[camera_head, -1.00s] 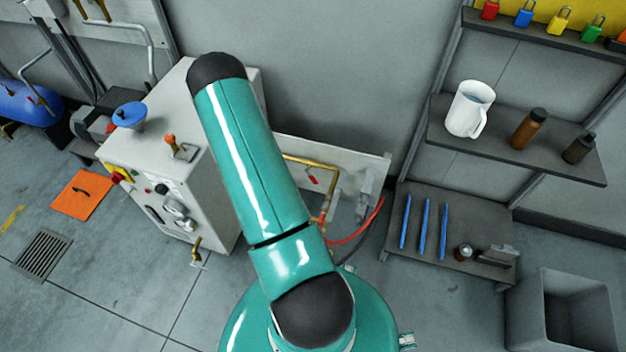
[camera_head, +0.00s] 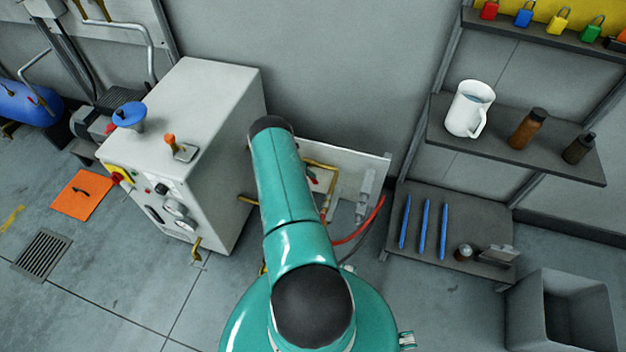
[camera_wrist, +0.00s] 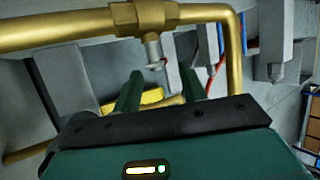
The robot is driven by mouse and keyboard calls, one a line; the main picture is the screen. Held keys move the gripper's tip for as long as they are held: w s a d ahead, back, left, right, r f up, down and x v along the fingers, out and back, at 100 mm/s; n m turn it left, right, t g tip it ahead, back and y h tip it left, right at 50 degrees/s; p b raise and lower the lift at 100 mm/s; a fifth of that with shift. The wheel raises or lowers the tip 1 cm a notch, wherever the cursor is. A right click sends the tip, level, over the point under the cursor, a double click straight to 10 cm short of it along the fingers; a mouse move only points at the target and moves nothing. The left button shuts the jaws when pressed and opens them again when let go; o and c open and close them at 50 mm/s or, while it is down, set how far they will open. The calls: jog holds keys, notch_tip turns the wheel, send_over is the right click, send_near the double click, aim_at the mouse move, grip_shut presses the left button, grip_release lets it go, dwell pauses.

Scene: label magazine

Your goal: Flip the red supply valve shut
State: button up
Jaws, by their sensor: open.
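A small red valve handle (camera_head: 314,181) shows beside the brass pipe (camera_head: 322,165) on the pale panel, just right of my arm in the head view. In the wrist view, the brass pipe (camera_wrist: 60,30) runs across the top, with a brass valve body (camera_wrist: 143,17) and a grey stem (camera_wrist: 154,48) hanging from it. A small red bit shows at the stem's lower end; most of the handle is not clear there. My gripper (camera_wrist: 160,80) is open, its two dark green fingers apart, below the stem and apparently empty. The head view hides my gripper behind the arm.
A white cabinet (camera_head: 190,120) stands left of the panel. A red hose (camera_head: 362,228) curves right of the pipes. A shelf rack (camera_head: 520,150) with a white jug (camera_head: 469,108) and bottles stands at right. A grey bin (camera_head: 560,310) is at lower right.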

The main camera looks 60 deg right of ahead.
aim_at(313, 182)
jog(key=x, duration=0.5)
jog(key=shift+s+d+f, duration=0.1)
jog(key=shift+s+f, duration=0.05)
jog(key=shift+f, duration=0.15)
grip_shut()
